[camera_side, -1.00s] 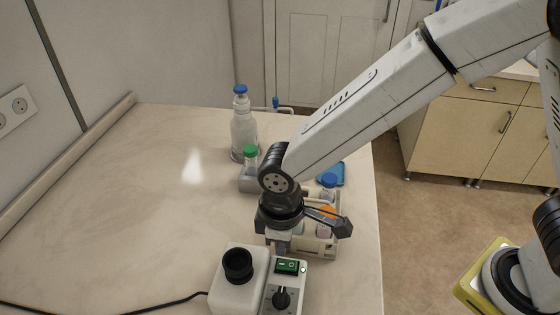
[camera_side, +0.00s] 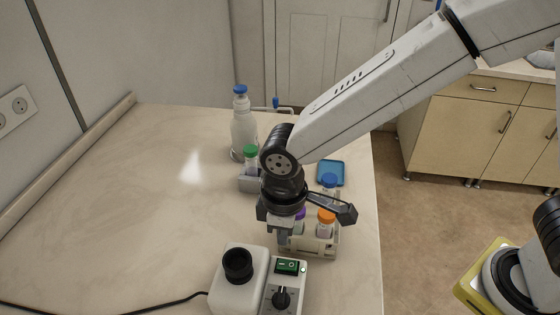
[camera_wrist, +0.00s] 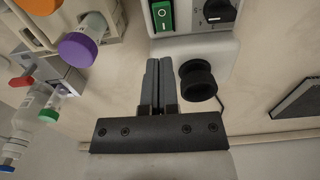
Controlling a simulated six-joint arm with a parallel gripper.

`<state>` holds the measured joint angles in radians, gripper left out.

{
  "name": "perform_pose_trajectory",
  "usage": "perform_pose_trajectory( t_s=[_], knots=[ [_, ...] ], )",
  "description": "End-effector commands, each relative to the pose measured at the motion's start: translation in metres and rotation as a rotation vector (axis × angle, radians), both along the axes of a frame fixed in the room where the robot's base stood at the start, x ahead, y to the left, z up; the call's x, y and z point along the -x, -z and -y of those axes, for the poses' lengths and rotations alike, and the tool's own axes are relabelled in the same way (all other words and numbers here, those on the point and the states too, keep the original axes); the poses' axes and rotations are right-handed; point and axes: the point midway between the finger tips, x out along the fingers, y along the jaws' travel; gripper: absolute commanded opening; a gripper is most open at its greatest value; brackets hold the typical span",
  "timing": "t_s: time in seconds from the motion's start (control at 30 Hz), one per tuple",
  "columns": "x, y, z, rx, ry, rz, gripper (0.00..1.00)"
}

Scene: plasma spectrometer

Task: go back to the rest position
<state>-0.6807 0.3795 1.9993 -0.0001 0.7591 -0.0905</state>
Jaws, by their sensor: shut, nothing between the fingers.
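My gripper (camera_wrist: 159,85) is shut and empty. In the wrist view its two grey fingers lie together in the middle of the picture, beside the black cup of the white device. In the side view my gripper (camera_side: 282,236) points down just behind the white device (camera_side: 238,292), at the left side of the tube rack (camera_side: 322,250).
A green-capped tube (camera_side: 250,152) stands in a small grey holder (camera_side: 247,184). A bottle with a blue cap (camera_side: 243,130) stands behind it. A blue tray (camera_side: 331,172) lies near the right table edge. The left of the table is clear, apart from a black cable (camera_side: 165,303).

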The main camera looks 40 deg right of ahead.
Motion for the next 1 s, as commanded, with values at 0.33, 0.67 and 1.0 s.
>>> perform_pose_trajectory(
  t_s=[0.33, 0.67, 1.0],
  knots=[
    [-0.014, -0.002, 0.074, -0.033, 0.202, 0.047, 0.0],
    [-0.007, -0.001, 0.168, -0.067, 0.474, 0.122, 0.0],
    [0.024, 0.004, 0.243, -0.086, 0.728, 0.203, 0.0]
  ],
)
